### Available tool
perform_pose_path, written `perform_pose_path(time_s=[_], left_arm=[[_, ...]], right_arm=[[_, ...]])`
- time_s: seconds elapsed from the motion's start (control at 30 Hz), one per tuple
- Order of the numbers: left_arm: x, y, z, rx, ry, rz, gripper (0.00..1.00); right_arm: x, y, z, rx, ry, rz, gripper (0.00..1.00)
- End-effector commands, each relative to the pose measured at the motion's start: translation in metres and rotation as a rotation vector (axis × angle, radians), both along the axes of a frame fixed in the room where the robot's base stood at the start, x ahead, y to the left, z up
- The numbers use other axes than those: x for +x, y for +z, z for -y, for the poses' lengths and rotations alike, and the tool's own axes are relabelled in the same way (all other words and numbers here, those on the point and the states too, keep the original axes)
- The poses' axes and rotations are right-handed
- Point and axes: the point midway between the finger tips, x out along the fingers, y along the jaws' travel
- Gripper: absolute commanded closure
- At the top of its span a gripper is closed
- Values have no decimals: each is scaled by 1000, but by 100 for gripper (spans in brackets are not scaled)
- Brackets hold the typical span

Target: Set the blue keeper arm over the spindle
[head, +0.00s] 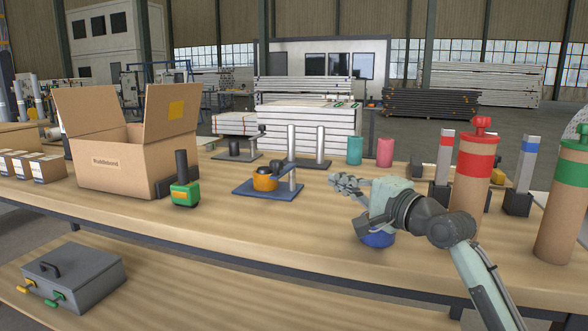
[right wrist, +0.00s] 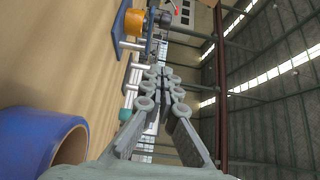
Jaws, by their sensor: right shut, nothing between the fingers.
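A stand with a flat blue base (head: 285,190) is on the table, left of my right gripper. An orange roll (head: 265,182) sits on it with a dark round piece on top, beside an upright pale post (head: 292,172). The roll also shows in the right wrist view (right wrist: 133,22). I cannot make out a separate blue keeper arm, and the spindle inside the roll is hidden. My right gripper (head: 338,182) is shut and empty, above the table and right of the stand. A blue hollow roll (head: 378,240) lies below my right wrist, large in the right wrist view (right wrist: 35,140). My left gripper is out of view.
Behind the stand are dark-based stands (head: 238,155). A teal cup (head: 355,151) and a pink cup (head: 385,152) stand at the back. A green device (head: 185,194) and open cardboard box (head: 125,165) are left. Red-banded (head: 472,170) and green-banded cylinders stand right. The front middle is clear.

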Motion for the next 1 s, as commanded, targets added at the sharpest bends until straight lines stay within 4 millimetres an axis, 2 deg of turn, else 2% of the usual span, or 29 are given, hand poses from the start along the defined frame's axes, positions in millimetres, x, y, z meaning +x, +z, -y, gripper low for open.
perform_pose_path(time_s=[0.17,0.53,0.7,1.0], left_arm=[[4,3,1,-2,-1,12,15],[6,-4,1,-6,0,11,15],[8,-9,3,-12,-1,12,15],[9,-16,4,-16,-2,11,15]], right_arm=[[18,2,-13,2,1,1,100],[83,2,-56,-1,1,1,100],[86,1,-81,0,2,0,100],[89,1,-94,1,0,1,100]])
